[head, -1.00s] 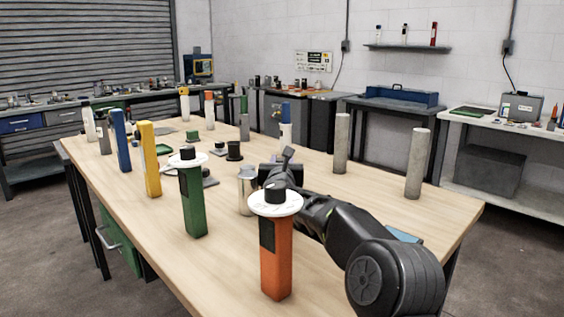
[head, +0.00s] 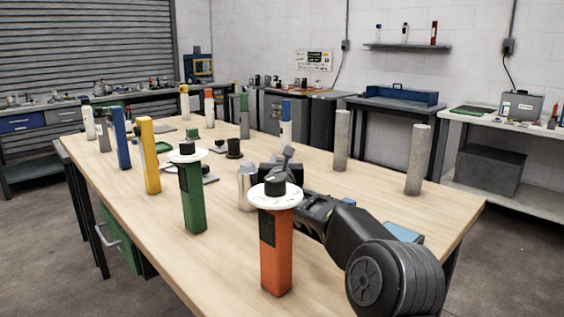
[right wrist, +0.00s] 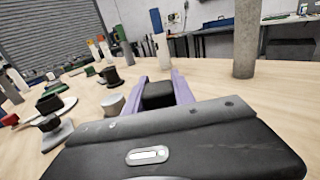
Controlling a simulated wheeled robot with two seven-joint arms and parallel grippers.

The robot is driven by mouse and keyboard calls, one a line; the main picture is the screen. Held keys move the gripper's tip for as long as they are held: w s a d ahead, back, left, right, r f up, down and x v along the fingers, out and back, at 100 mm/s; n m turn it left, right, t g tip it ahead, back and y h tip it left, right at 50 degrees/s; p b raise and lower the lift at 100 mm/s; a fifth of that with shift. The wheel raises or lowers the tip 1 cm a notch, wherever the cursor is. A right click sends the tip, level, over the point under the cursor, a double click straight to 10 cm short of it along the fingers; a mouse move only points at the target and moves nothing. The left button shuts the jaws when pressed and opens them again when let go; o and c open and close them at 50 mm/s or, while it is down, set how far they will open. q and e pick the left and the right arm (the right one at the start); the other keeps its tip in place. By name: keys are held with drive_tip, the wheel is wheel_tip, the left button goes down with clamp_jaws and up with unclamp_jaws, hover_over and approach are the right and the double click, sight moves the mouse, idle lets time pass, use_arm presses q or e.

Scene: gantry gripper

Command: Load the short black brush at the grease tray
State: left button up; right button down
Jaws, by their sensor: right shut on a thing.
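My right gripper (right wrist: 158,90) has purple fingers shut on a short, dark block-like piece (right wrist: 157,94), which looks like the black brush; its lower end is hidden. In the head view my right gripper (head: 280,172) is low over the table behind the orange post, which partly hides it. I cannot tell for sure which thing is the grease tray; a low grey plate with a dark piece (head: 207,179) lies left of the gripper, beyond the green post. My left gripper is not in view.
An orange post (head: 277,255) and a green post (head: 193,205), both with white discs and black knobs, stand near the front. A silver can (head: 247,188) stands left of my gripper. Two grey cylinders (head: 418,160) (head: 341,140) stand to the right. The table's right part is mostly clear.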

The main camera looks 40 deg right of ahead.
drive_tip(key=shift+f, duration=0.1)
idle(0.4)
wheel_tip(320, 180, up, 7)
drive_tip(key=p, duration=0.5)
idle(1.1)
